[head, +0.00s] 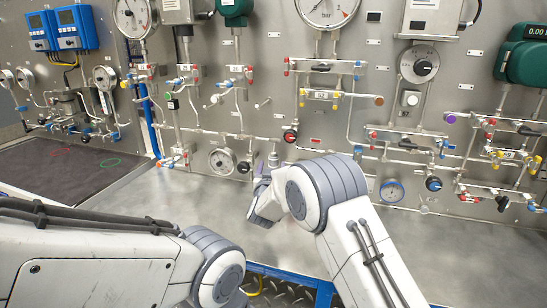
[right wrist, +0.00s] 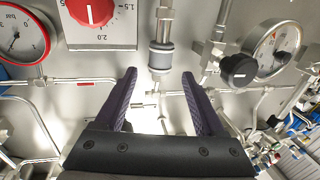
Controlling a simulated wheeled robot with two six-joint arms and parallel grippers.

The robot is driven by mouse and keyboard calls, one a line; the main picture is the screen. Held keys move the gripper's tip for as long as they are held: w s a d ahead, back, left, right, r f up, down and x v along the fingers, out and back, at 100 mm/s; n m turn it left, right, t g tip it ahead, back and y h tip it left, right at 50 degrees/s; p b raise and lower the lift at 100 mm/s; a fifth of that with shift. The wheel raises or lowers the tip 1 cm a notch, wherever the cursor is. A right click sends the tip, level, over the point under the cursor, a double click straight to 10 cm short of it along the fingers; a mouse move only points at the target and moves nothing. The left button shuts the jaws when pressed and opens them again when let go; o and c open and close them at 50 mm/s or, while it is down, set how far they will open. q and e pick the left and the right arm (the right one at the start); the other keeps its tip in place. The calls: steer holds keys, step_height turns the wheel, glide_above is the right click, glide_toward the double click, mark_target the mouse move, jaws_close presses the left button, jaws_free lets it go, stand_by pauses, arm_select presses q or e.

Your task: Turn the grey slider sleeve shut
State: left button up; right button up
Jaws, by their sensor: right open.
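The grey slider sleeve (right wrist: 161,59) is a short cylinder with darker grey bands on a vertical pipe, upper middle in the right wrist view. My right gripper (right wrist: 158,76) is open, its two dark fingers pointing at the panel on either side of the sleeve's line. The sleeve shows between and just beyond the fingertips, with no visible contact. In the head view my right gripper (head: 262,180) is small and partly behind my wrist; I cannot clearly make out the sleeve there. My left arm comes in at lower left, its gripper out of view.
A red knob (right wrist: 91,10) on a scale plate and a red-rimmed gauge (right wrist: 22,35) lie left of the sleeve in the wrist view. A black knob (right wrist: 238,70) and a white gauge (right wrist: 275,47) lie close right. The metal bench (head: 185,215) is clear.

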mark_target(273, 161)
steer(key=shift+w+d+p, duration=0.15)
steer(key=shift+w+p, duration=0.2)
steer(key=shift+w, duration=1.1)
steer(key=shift+w+d+p, duration=0.1)
steer(key=shift+w+p, duration=0.25)
steer(key=shift+w, duration=1.1)
steer(key=shift+c, duration=0.3)
jaws_close()
steer(key=shift+f, duration=0.1)
